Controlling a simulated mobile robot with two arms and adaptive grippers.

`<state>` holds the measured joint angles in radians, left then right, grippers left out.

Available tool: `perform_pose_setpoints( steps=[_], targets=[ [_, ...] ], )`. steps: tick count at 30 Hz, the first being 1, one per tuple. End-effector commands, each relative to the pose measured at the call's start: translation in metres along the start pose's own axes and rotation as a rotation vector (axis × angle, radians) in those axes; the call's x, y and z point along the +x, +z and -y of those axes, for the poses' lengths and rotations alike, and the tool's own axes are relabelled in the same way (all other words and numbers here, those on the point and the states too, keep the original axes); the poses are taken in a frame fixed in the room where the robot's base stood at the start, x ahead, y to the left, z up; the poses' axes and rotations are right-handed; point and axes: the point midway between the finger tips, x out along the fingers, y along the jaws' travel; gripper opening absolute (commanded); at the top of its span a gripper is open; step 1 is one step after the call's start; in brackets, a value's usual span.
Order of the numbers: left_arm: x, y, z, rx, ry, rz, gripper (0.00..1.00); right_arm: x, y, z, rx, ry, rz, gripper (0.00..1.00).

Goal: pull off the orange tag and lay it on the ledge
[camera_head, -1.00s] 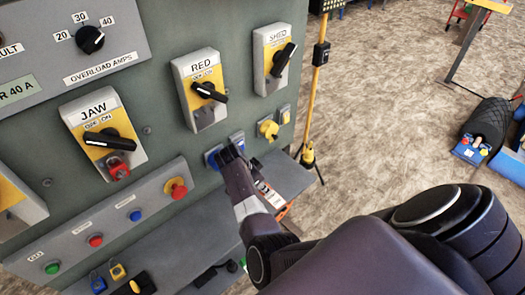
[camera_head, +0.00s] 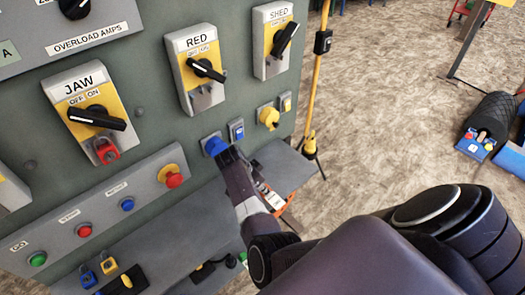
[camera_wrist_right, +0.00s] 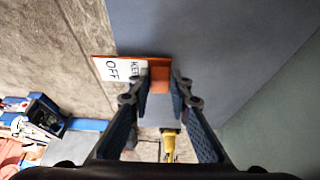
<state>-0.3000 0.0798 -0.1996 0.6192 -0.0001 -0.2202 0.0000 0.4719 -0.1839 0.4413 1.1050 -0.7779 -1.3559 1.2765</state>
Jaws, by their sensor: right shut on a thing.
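The orange tag (camera_wrist_right: 158,84) has a white label (camera_wrist_right: 121,69) with black letters, "OFF" among them. In the right wrist view it is between my right gripper's (camera_wrist_right: 158,80) two fingertips, which are shut on it. In the head view my right gripper (camera_head: 228,158) is in front of the panel, close to a blue socket. The tag (camera_head: 269,196) shows there as a small white and orange patch beside my gripper, partly hidden. The grey ledge (camera_head: 287,166) juts from the panel's lower right, behind the gripper. My left gripper is not in view.
The green panel carries the JAW switch (camera_head: 94,117) with a red padlock, the RED switch (camera_head: 204,69) and the SHED switch (camera_head: 281,41). Several buttons and padlocks sit lower left. A yellow post (camera_head: 314,90) stands right of the panel. The ledge's right part looks bare.

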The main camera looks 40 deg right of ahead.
Motion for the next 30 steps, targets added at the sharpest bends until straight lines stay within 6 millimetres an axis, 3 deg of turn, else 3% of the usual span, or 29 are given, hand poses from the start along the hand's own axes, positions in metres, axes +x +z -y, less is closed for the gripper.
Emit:
perform_pose_setpoints(
  steps=[19,20,24,30],
  targets=[
    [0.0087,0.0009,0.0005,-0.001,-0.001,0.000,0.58,0.0094,0.0041,0.0004,0.001,0.000,-0.001,0.00],
    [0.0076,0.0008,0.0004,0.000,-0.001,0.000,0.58,0.0083,0.0035,0.0004,0.001,-0.001,-0.001,0.21],
    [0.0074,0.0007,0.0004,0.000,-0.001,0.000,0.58,0.0082,0.0035,0.0003,0.001,0.000,-0.001,0.37],
    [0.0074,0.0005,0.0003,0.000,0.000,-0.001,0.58,0.0082,0.0036,0.0003,0.000,0.000,0.000,0.38]
  ],
)
